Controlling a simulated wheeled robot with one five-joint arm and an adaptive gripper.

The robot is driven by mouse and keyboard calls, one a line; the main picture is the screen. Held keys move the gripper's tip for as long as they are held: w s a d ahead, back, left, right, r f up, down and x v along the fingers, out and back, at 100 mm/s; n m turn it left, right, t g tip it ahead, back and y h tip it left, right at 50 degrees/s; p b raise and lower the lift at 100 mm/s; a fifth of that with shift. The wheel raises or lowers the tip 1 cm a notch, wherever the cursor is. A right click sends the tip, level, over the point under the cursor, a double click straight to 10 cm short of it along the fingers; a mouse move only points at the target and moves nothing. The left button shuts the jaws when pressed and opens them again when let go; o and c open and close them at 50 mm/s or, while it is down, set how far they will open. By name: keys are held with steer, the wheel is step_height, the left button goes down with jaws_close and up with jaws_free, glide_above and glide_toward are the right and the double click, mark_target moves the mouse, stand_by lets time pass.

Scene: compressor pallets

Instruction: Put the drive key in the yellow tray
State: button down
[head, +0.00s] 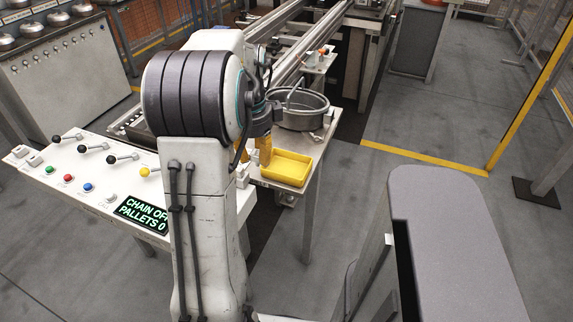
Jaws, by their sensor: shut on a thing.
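The yellow tray (287,180) lies on the light bench top, right of my arm. My gripper (265,157) has yellow fingers pointing down at the tray's left rear edge. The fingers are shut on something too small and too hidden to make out. From this view I cannot tell whether the fingertips are over the tray or just beside it. I cannot identify the drive key anywhere. The part of the tray that shows looks empty.
A round grey metal pan (304,122) with a thin bent bar stands behind the tray. A control panel (90,185) with levers, coloured buttons and a green display lies left of my arm. Rails run off behind. The floor to the right is open up to a yellow post (530,85).

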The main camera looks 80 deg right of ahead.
steer(key=s+d+f+p, duration=0.1)
steer(key=s+d+f, duration=0.1)
steer(key=d, duration=0.1)
steer(key=s+d+f+p, duration=0.1)
steer(key=s+d+f, duration=0.1)
steer(key=d, duration=0.2)
steer(key=s+d+f+p, duration=0.1)
steer(key=d+f, duration=0.1)
steer(key=d, duration=0.1)
steer(key=shift+s+d+f, duration=0.25)
steer(key=shift+s+f, duration=0.15)
steer(key=shift+f, duration=2.05)
steer(key=shift+f, duration=0.15)
steer(key=c, duration=0.9)
jaws_free()
steer(key=shift+c, duration=0.2)
step_height(320, 180, up, 12)
steer(key=shift+a+p, duration=0.35)
steer(key=shift+p, duration=0.05)
